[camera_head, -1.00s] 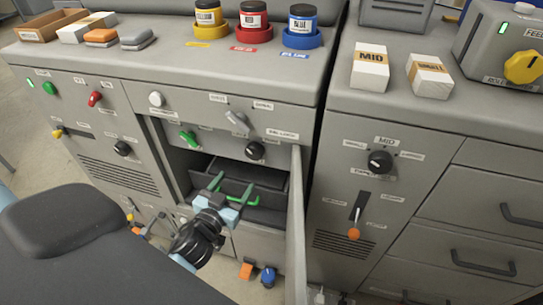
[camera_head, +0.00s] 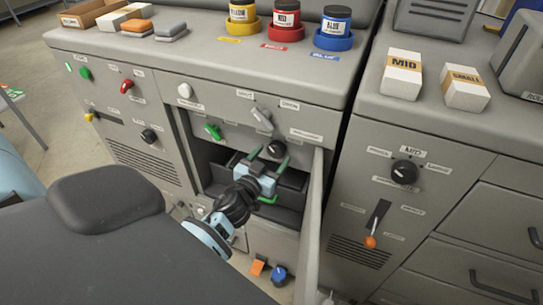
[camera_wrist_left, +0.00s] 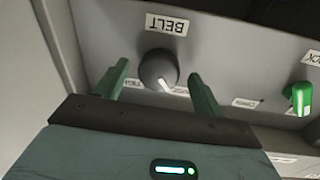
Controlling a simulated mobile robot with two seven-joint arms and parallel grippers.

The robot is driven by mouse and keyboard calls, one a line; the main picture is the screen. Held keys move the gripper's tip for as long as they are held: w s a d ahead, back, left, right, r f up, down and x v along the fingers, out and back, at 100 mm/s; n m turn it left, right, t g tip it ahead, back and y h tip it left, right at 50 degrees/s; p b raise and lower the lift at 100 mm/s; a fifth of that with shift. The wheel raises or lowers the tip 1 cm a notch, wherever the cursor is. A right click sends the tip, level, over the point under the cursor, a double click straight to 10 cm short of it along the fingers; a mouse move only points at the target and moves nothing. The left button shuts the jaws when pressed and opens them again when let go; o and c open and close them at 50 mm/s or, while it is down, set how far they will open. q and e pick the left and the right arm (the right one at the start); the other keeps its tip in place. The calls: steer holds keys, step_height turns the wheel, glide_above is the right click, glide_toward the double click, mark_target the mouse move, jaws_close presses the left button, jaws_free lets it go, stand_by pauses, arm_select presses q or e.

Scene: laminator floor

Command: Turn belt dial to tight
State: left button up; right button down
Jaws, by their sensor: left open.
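The belt dial (camera_head: 276,149) is a round black knob on the panel above an open compartment. In the left wrist view the dial (camera_wrist_left: 157,68) sits beside an upside-down BELT label (camera_wrist_left: 166,25). Its white pointer mark aims to the lower right in that view. The small labels by it are partly covered and hard to read. My left gripper (camera_head: 261,161) is open just in front of and below the dial in the head view. In the wrist view its green fingers stand on either side of the dial, with gaps visible. My right gripper is not in view.
An open door (camera_head: 312,225) stands upright just right of my left gripper. A grey lever (camera_head: 262,117) and a green switch (camera_head: 213,131) are on the same panel. Another black dial (camera_head: 404,172), labelled MID, is on the right cabinet.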

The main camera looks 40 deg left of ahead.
arm_select(q)
steer(key=shift+w, duration=0.4)
steer(key=shift+c, duration=0.4)
steer(key=c, duration=0.9)
